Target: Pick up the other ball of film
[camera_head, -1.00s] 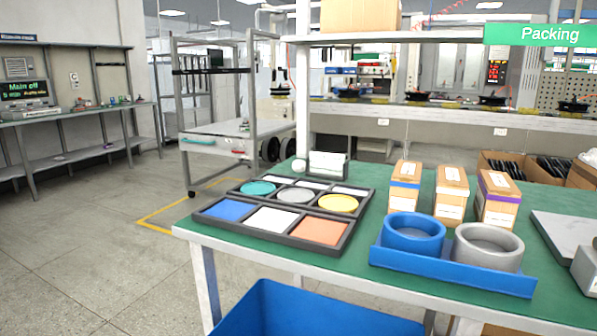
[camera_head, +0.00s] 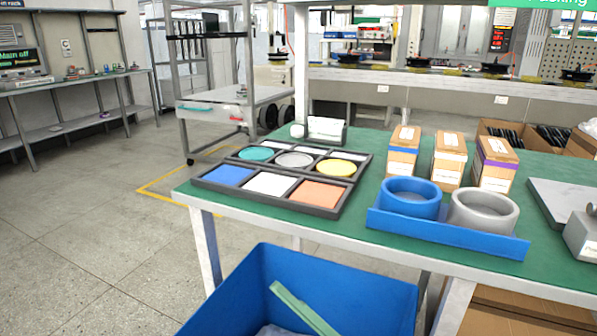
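A small whitish round thing (camera_head: 297,130) sits at the back left of the green packing table (camera_head: 330,227), beside a dark holder with white cards. It may be a ball of film, but it is too small to tell. In the blue bin (camera_head: 345,280) below the table's front edge, a pale, crumpled, translucent thing (camera_head: 278,331) shows at the bottom edge of the picture, mostly cut off. It looks like film. A light green strip (camera_head: 300,308) leans in the bin. Neither of my grippers is in view.
On the table are a black tray with coloured pads and discs (camera_head: 337,196), a blue stand with blue and grey rings (camera_head: 440,232), and several small cartons (camera_head: 448,162). A grey plate (camera_head: 565,203) lies at the right. The floor at left is clear.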

